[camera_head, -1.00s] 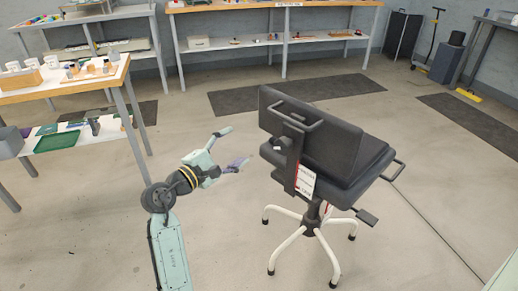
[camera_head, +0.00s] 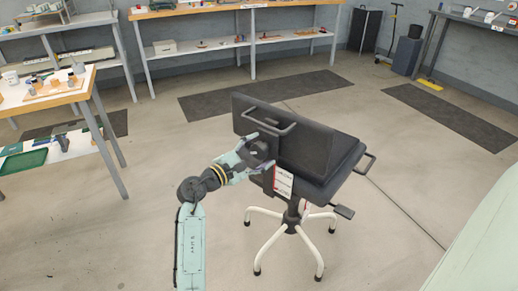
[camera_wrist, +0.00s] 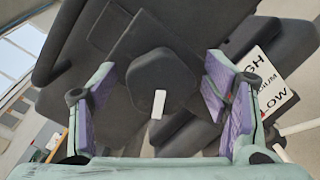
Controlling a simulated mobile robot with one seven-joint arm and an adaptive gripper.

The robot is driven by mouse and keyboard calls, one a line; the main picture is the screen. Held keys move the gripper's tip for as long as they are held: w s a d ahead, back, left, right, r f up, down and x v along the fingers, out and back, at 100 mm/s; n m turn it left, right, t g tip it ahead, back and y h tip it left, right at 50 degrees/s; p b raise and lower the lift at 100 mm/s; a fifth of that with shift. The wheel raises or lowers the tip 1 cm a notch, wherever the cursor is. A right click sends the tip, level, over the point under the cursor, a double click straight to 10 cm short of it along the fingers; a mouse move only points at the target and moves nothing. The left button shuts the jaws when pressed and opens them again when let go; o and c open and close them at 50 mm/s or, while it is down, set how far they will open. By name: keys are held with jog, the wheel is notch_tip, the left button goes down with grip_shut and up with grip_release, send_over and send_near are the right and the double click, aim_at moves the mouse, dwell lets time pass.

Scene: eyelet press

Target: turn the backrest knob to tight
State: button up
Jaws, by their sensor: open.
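The backrest knob (camera_wrist: 163,78) is a dark rounded lobe with a white bar mark (camera_wrist: 158,104) on its face, in the middle of the wrist view. My gripper (camera_wrist: 165,105) is open, with one purple-padded finger on each side of the knob, apart from it in the picture. In the head view my gripper (camera_head: 246,158) is at the back of the dark chair (camera_head: 305,145), and the knob there is mostly hidden by the fingers. A white label (camera_wrist: 265,85) with "HIGH" and "LOW" lettering is right of the knob; it also shows in the head view (camera_head: 283,181).
A metal push handle (camera_head: 270,120) sticks out of the backrest just above my gripper. The chair stands on white legs (camera_head: 305,240). A workbench (camera_head: 60,95) is at the left. The floor around the chair is clear.

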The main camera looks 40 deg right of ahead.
jog(key=shift+d, duration=0.15)
jog(key=shift+c, duration=0.3)
jog(key=c, duration=1.1)
